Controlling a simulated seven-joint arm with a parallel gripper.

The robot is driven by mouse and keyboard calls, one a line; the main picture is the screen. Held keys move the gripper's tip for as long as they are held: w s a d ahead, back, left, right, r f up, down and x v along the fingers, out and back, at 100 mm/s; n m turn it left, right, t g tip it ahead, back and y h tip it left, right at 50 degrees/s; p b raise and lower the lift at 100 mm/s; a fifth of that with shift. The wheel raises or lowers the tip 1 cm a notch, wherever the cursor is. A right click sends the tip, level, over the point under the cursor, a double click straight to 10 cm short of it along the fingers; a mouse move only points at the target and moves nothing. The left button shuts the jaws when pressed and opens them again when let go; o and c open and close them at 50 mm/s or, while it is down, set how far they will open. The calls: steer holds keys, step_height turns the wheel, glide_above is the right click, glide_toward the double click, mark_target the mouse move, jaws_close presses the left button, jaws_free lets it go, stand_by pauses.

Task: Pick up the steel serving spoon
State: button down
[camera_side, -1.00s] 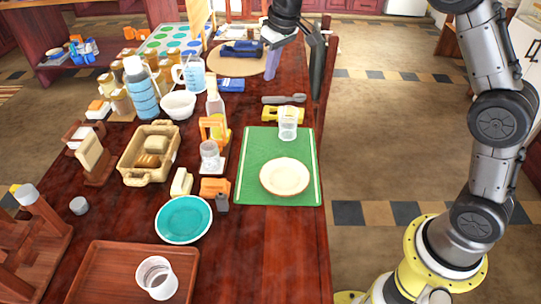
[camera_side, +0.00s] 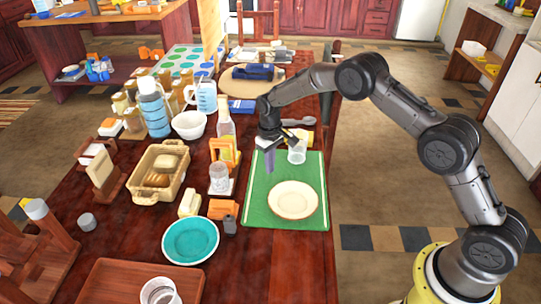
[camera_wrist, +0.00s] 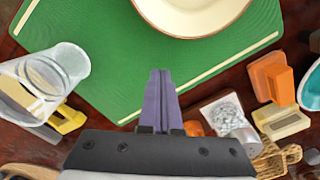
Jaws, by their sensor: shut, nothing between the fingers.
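The steel serving spoon (camera_side: 299,121) lies flat near the table's right edge, beyond the green mat (camera_side: 256,215). Part of its handle end may be hidden behind my arm. I do not make it out in the wrist view. My gripper (camera_side: 269,167) hangs over the far left part of the mat, nearer the camera than the spoon and apart from it. Its purple fingers also show in the wrist view (camera_wrist: 161,75), shut together and empty, pointing down.
A clear cup (camera_side: 297,152) stands at the mat's far end beside a yellow object (camera_side: 305,137). A cream plate (camera_side: 293,200) lies on the mat. A bottle (camera_side: 226,127), an orange object (camera_side: 222,150) and a jar (camera_side: 219,178) stand close left of my gripper.

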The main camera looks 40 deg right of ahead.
mark_target(292, 195)
step_height(292, 195, down, 3)
steer(key=shift+f, duration=0.1)
steer(key=shift+s+d, duration=0.1)
steer(key=shift+s, duration=0.95)
steer(key=shift+s+d, duration=0.1)
steer(key=shift+s, duration=0.85)
steer(key=shift+s+d, duration=0.2)
steer(key=shift+s, duration=2.5)
